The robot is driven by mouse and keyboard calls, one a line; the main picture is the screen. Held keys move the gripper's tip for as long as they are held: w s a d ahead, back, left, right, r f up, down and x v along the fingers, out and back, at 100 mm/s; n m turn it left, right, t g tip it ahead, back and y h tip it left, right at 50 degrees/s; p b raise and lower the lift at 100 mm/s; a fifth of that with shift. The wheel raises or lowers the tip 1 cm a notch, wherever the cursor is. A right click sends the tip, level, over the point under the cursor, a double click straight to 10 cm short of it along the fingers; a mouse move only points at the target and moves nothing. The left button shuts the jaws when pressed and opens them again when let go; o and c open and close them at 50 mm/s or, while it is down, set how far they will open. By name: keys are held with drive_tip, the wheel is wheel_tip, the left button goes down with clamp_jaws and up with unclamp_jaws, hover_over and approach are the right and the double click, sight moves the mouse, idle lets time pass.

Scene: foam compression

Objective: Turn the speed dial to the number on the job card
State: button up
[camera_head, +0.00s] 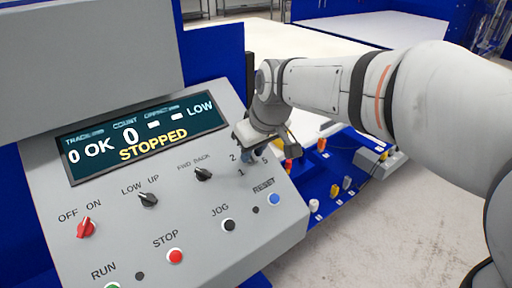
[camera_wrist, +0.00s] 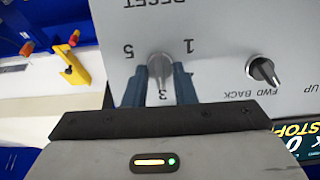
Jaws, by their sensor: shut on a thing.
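The speed dial is a small grey knob (camera_wrist: 160,66) on the sloping grey control panel (camera_head: 190,215). In the wrist view the numbers 5, 1 and 3 show around it, upside down; other marks are hidden behind my fingers. My gripper (camera_wrist: 159,80) has its two blue-grey fingers on either side of the knob, shut on it. In the head view my gripper (camera_head: 256,152) covers the dial, with 2, 1 and 5 visible around it. I cannot tell exactly which number the knob points to. I cannot make out a job card in either view.
The display (camera_head: 140,137) reads STOPPED and LOW. Nearby are the FWD/BACK switch (camera_head: 203,174), LOW/UP switch (camera_head: 148,199), red OFF/ON switch (camera_head: 86,228), red STOP button (camera_head: 176,256), black JOG button (camera_head: 228,225) and blue RESET button (camera_head: 274,199). A blue machine bed lies behind.

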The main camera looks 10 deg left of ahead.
drive_tip(key=shift+c, duration=0.2)
drive_tip(key=m+b, duration=0.1)
drive_tip(key=m, duration=0.4)
drive_tip(key=shift+w+d+y, duration=0.1)
drive_tip(key=shift+d+y, duration=0.05)
drive_tip(key=shift+y, duration=0.25)
drive_tip(key=m, duration=0.3)
drive_tip(key=m+y, duration=0.1)
drive_tip(key=m, duration=0.2)
drive_tip(key=shift+d+f+g, duration=0.1)
drive_tip(key=shift+g, duration=0.2)
drive_tip(key=shift+m, duration=0.3)
drive_tip(key=o, duration=0.7)
drive_tip(key=shift+c, duration=0.2)
